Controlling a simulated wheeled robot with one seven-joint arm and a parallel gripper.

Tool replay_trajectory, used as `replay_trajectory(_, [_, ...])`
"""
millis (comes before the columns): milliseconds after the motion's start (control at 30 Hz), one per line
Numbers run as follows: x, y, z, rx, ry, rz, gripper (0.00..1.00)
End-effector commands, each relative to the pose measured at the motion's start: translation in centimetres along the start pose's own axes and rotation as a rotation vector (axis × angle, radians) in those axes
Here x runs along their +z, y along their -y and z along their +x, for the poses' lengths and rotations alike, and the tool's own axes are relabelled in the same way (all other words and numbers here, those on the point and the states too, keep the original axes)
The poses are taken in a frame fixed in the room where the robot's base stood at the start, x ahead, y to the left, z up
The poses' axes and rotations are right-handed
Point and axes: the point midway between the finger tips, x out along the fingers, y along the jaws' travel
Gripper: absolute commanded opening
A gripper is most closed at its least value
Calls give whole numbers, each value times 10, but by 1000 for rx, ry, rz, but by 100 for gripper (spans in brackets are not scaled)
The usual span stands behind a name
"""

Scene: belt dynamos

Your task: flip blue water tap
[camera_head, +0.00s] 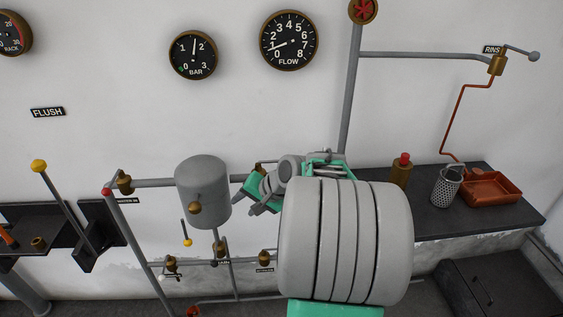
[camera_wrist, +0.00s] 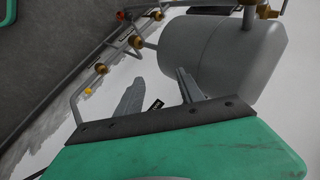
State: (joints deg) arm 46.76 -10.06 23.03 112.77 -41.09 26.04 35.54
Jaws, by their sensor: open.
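I see no tap that is clearly blue in either view. Brass valves sit on the grey pipes below the gauges: one at the left (camera_head: 125,184) by a red knob (camera_head: 105,191), and others on the low pipe, such as the left one (camera_head: 171,264) and the middle one (camera_head: 220,250). A lever with a yellow ball (camera_head: 187,243) hangs below the grey tank (camera_head: 203,190). My gripper (camera_head: 247,203) is open and empty, just right of the tank. In the wrist view its fingers (camera_wrist: 157,92) spread apart near the tank (camera_wrist: 225,55). My arm hides part of the pipes.
A dark shelf (camera_head: 515,206) at the right carries a red-brown tray (camera_head: 490,188), a perforated cup (camera_head: 446,188) and a brass bottle (camera_head: 401,170). A yellow-topped lever (camera_head: 60,195) stands at the left. A dark box (camera_head: 500,280) is low at the right.

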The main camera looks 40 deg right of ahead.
Motion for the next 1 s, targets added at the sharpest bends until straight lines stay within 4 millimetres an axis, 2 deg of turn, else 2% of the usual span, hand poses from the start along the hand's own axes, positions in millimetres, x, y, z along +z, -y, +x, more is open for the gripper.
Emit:
replay_trajectory(33, [-25,-20,-2,-51,-33,112,45])
replay_trajectory(100, [-55,-39,-9,-133,-75,250,45])
replay_trajectory(200, [-89,-68,-26,-247,-129,425,45])
replay_trajectory(367, [-129,-114,-60,-420,-204,651,45])
replay_trajectory(400, [-136,-114,-68,-464,-211,690,45])
replay_trajectory(500, [-147,-85,-84,-582,-189,788,45])
replay_trajectory(567, [-153,-74,-92,-644,-174,842,45])
replay_trajectory(700, [-157,-72,-95,-678,-148,959,45])
replay_trajectory(867, [-163,-64,-84,-682,-139,983,45])
replay_trajectory(1000, [-174,-50,-62,-680,-139,981,45])
